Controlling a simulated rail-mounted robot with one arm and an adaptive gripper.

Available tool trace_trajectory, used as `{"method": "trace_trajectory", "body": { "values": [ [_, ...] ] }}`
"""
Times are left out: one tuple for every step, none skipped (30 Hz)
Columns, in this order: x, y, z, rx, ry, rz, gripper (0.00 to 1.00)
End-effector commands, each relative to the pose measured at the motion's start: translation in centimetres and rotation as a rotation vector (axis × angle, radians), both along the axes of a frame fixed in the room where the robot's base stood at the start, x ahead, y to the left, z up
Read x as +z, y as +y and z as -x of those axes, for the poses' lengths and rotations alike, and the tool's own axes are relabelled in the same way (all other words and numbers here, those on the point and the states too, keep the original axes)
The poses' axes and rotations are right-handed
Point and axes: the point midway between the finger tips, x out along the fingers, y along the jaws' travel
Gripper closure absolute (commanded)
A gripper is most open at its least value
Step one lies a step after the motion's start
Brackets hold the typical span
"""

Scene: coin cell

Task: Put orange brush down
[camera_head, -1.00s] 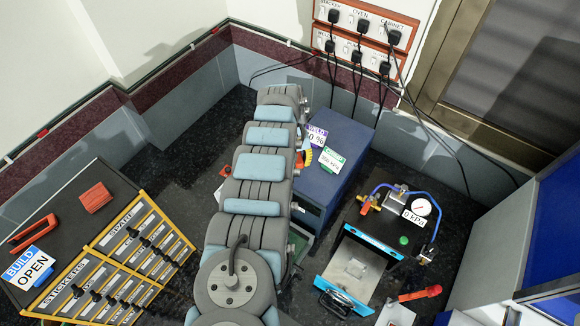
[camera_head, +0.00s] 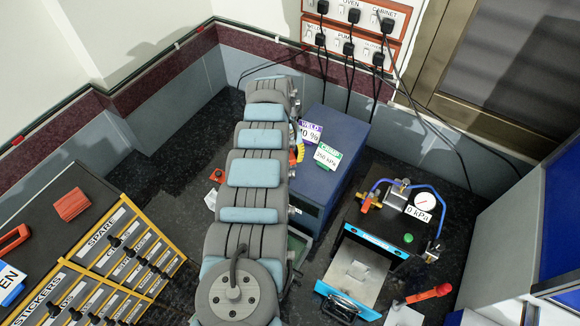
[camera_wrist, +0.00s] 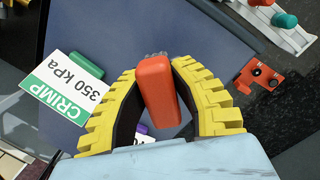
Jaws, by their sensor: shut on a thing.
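The orange brush (camera_wrist: 158,92) is in my gripper (camera_wrist: 158,62), between its two yellow ridged fingers in the wrist view. Its rounded orange handle points toward the camera, and a clear, bristle-like end shows at the far side. The fingers are shut on it, above or close to the dark blue box's surface (camera_wrist: 185,30). In the head view, my arm hides most of the gripper, and only a bit of yellow and orange (camera_head: 297,152) shows beside the blue box.
The blue box (camera_head: 340,137) carries WELD and CRIMP labels. A blue-edged press (camera_head: 358,262), a gauge (camera_head: 425,203) and a red-handled tool (camera_head: 428,293) stand at right. A labelled drawer rack (camera_head: 112,250) with an orange block (camera_head: 72,204) is at left. Dark counter (camera_head: 170,165) behind the rack is clear.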

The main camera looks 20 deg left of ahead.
Motion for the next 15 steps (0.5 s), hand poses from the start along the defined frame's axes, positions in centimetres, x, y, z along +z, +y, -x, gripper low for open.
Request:
{"method": "trace_trajectory", "body": {
  "values": [
    [-0.8,0.0,-0.2,-0.001,-0.002,-0.001,1.00],
    [-1.0,0.0,-0.2,-0.001,-0.002,-0.001,1.00],
    [-1.6,-0.1,-0.2,-0.001,0.000,0.000,1.00],
    [-2.1,-0.1,-0.2,-0.001,0.000,0.000,1.00],
    [-2.4,-0.1,-0.2,-0.002,0.000,0.001,1.00],
    [-2.9,-0.1,-0.2,-0.002,0.000,0.001,1.00],
    [-3.1,-0.1,-0.2,-0.002,0.000,0.001,1.00],
    [-3.3,-0.1,-0.2,-0.002,0.000,0.001,1.00],
    [-3.4,-0.2,-0.2,-0.002,0.000,0.001,1.00],
    [-3.4,-0.2,-0.2,-0.002,0.000,0.001,1.00],
    [-3.4,-0.2,-0.2,-0.002,0.000,0.001,1.00],
    [-3.4,-0.2,-0.2,-0.002,0.000,0.001,1.00],
    [-3.3,-0.2,-0.2,-0.002,0.000,0.001,1.00],
    [-3.3,-0.2,-0.2,-0.003,0.000,0.001,1.00],
    [-3.2,-0.2,-0.2,-0.003,0.000,0.001,1.00]
  ]
}}
